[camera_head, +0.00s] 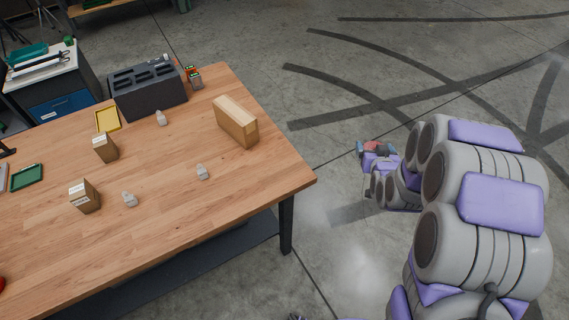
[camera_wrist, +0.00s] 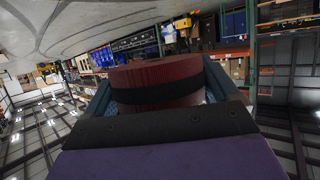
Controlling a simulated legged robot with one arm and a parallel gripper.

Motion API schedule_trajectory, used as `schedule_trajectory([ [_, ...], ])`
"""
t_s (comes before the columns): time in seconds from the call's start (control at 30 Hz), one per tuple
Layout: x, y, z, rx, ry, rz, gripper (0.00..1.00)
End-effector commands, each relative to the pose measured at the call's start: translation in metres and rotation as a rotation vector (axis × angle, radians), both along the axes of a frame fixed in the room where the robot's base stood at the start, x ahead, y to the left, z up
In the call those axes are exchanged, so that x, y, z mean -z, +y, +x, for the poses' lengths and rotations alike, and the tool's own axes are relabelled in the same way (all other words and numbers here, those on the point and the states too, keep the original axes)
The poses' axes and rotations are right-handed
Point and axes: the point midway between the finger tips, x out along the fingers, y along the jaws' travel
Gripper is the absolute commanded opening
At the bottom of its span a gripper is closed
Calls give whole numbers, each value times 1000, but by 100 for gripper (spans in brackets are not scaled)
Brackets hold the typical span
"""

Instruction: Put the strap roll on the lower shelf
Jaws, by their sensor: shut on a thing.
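The strap roll (camera_wrist: 160,75) is dark red with a black band around it and fills the middle of the wrist view. It sits between the two blue fingers of my gripper (camera_wrist: 160,92), which is shut on it. In the head view my gripper (camera_head: 376,151) is small, in the air over bare floor, to the right of the table, with the reddish roll (camera_head: 374,147) in it. The dark lower shelf (camera_head: 170,283) shows under the wooden table's front edge. Much of that shelf is hidden by the tabletop.
The wooden table (camera_head: 170,225) holds a dark slotted box (camera_head: 150,95), a larger cardboard box (camera_head: 236,122), small boxes, grey pieces and a yellow tray (camera_head: 108,120). A table leg (camera_head: 286,225) stands at the near right corner. The floor between the table and my arm is clear.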

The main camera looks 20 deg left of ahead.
Motion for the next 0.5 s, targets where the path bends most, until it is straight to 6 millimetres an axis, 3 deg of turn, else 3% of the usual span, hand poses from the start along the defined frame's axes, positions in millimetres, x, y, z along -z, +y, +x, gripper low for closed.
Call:
schedule_trajectory([
  [0.1, 32, 50, -20, -144, 12, -2, 53],
  [0.3, 75, 126, -67, -374, 9, -1, 53],
  [0.5, 105, 181, -120, -558, 4, 3, 53],
])
